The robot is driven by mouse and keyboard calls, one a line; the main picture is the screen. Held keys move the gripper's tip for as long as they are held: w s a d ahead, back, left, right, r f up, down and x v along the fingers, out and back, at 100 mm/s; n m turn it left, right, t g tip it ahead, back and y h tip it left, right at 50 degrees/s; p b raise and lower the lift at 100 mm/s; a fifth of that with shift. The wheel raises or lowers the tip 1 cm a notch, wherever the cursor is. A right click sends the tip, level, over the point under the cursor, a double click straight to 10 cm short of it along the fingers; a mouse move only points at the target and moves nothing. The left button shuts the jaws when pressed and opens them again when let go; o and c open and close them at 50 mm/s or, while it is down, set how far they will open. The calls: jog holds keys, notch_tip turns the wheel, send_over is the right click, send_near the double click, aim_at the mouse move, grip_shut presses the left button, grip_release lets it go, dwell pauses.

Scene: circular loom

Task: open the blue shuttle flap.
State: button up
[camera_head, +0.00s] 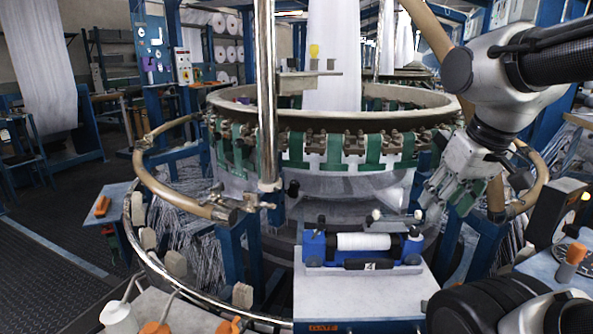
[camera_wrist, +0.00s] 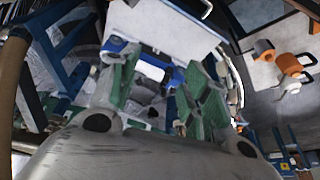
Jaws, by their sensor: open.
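The blue shuttle (camera_head: 314,249) lies on a white-topped stand in the head view, with a white bobbin (camera_head: 362,241) in it. A dark handle-like piece (camera_head: 368,264) runs along its near side, and a pale bar with knobs (camera_head: 394,221) sits behind the bobbin. I cannot tell which part is the flap or whether it is open. My gripper (camera_head: 446,202) is open and empty, to the right of the shuttle, above it and apart from it. In the wrist view, blue shuttle parts (camera_wrist: 151,66) show between and beyond the green-padded fingers of my gripper (camera_wrist: 163,65).
The stand (camera_head: 360,300) has a clear front top. The loom's ring (camera_head: 225,105) and a vertical chrome post (camera_head: 266,90) rise behind and left. A curved tan rail (camera_head: 165,190) is at left. An orange-topped item (camera_head: 571,259) stands on a right-hand table.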

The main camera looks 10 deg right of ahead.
jog(key=w+d+f+n+g+h, duration=0.1)
jog(key=w+f+n, duration=0.55)
jog(key=w, duration=0.85)
jog(key=w+f+n+g+h, duration=0.1)
jog(key=w+f+n, duration=0.2)
jog(key=w+f, duration=0.9)
jog(key=shift+m, duration=0.25)
jog(key=w+f, duration=0.2)
jog(key=w+d+f, duration=0.1)
jog(key=w+f, duration=0.1)
jog(key=shift+w+d+f, duration=0.1)
jog(key=shift+w+f, duration=0.1)
jog(key=shift+f, duration=0.2)
grip_shut()
